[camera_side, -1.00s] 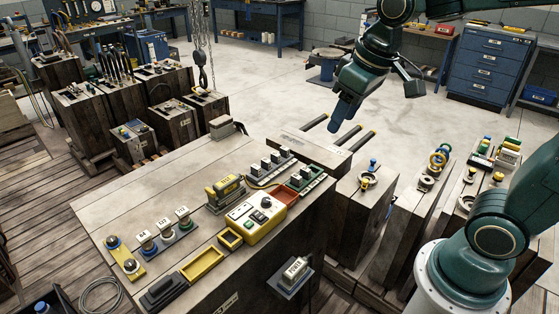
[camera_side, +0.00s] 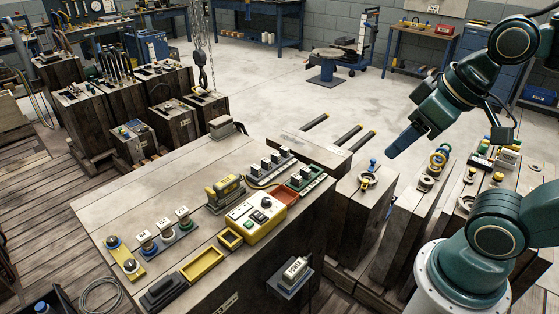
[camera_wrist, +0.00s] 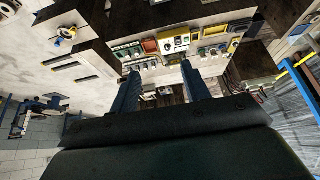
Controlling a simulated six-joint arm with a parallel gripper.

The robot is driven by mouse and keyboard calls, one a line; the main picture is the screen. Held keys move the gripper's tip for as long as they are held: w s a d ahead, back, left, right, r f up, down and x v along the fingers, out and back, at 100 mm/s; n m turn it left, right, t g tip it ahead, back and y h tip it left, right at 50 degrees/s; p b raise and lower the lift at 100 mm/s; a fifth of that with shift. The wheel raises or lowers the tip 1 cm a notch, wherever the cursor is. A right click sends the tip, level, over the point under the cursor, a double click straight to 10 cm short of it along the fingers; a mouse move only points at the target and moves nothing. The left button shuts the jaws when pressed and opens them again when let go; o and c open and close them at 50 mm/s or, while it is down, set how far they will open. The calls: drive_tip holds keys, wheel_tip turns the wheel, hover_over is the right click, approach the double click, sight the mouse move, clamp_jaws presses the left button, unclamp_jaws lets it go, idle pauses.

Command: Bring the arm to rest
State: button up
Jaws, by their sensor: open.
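My gripper (camera_side: 391,153) hangs in the air at the right in the side view, tilted down to the left. It is above the wooden blocks on the right and touches nothing. In the wrist view my gripper (camera_wrist: 160,82) shows two blue fingers apart with nothing between them. In the side view the fingers overlap, so the gap is hidden there.
A wooden bench (camera_side: 130,202) holds a yellow control box (camera_side: 256,215), a yellow tray (camera_side: 201,266) and several small parts. Wooden blocks (camera_side: 361,210) with rings and knobs stand below my gripper. A chain hook (camera_side: 203,77) hangs at the back. The middle floor (camera_side: 270,92) is clear.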

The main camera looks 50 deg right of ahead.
drive_tip(key=shift+c, duration=0.5)
drive_tip(key=shift+w, duration=0.25)
clamp_jaws()
drive_tip(key=w+a+f+g, duration=0.2)
drive_tip(key=w, duration=0.7)
drive_tip(key=w+a+f+g, duration=0.1)
drive_tip(key=w+a+f, duration=0.15)
drive_tip(key=w, duration=0.65)
drive_tip(key=w+a+f+g, duration=0.1)
drive_tip(key=w+a+f, duration=0.1)
drive_tip(key=w+f, duration=0.3)
drive_tip(key=w+a+f+g, duration=0.1)
drive_tip(key=w+a+f, duration=0.2)
drive_tip(key=f, duration=1)
drive_tip(key=shift+w+a+f+g, duration=0.2)
drive_tip(key=shift+w+f+g, duration=0.15)
drive_tip(key=shift+w, duration=1.45)
